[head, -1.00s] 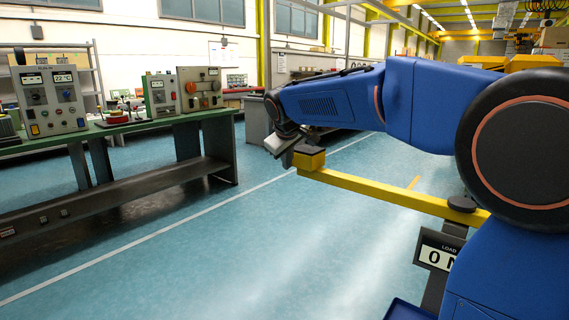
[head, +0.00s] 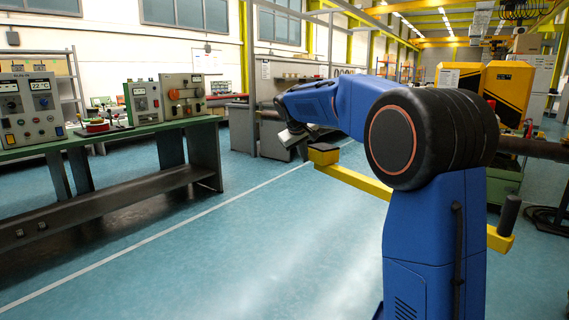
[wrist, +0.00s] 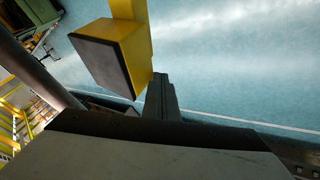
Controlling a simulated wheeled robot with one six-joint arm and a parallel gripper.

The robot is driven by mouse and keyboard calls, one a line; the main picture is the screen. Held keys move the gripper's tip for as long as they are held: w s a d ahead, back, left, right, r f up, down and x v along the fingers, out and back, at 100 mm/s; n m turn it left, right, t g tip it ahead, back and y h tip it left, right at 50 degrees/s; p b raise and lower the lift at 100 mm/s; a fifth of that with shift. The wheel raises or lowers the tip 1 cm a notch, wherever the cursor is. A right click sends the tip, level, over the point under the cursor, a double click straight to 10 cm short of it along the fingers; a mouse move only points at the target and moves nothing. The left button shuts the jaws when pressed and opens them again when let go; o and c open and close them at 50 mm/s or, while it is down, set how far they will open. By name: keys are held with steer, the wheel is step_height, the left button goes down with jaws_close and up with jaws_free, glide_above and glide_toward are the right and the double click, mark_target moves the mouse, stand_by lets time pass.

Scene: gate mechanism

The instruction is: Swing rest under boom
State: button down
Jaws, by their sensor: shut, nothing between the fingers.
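The rest is a yellow bar (head: 357,180) with a yellow end block (head: 323,158) topped by a dark pad. My arm hides its middle; its near right end shows beside a dark upright post (head: 508,213). My gripper (head: 292,137) is just left of the end block in the head view. In the wrist view the shut, empty fingers (wrist: 160,97) are close against the side of the yellow block (wrist: 138,48); contact is unclear. A dark horizontal tube (head: 533,148), possibly the boom, runs out right from behind my arm. A dark tube (wrist: 38,70) also crosses the wrist view's left.
A green bench (head: 115,135) with control boxes (head: 142,102) stands on the left. A yellow machine (head: 508,88) stands at the back right. The blue floor (head: 220,255) between bench and arm is clear, with a white line across it.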

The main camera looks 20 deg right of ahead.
steer(key=w+d+m+g+h, duration=0.1)
steer(key=w+d+m, duration=0.1)
steer(key=d, duration=0.8)
steer(key=w+d+m+g+h, duration=0.1)
steer(key=w+d+m, duration=0.15)
steer(key=d, duration=0.65)
steer(key=s+d+m+g, duration=0.1)
steer(key=s+d+m, duration=0.1)
steer(key=d, duration=0.8)
steer(key=s+d+m+g+h, duration=0.1)
steer(key=s+d+m+g, duration=0.1)
steer(key=d, duration=0.8)
steer(key=shift+s+d+m, duration=0.3)
steer(key=shift+s+m, duration=0.25)
steer(key=shift+s, duration=0.25)
steer(key=w+a+r, duration=0.1)
steer(key=a+r, duration=0.7)
steer(key=a, duration=0.1)
steer(key=shift+w+a, duration=0.15)
steer(key=shift+w, duration=0.2)
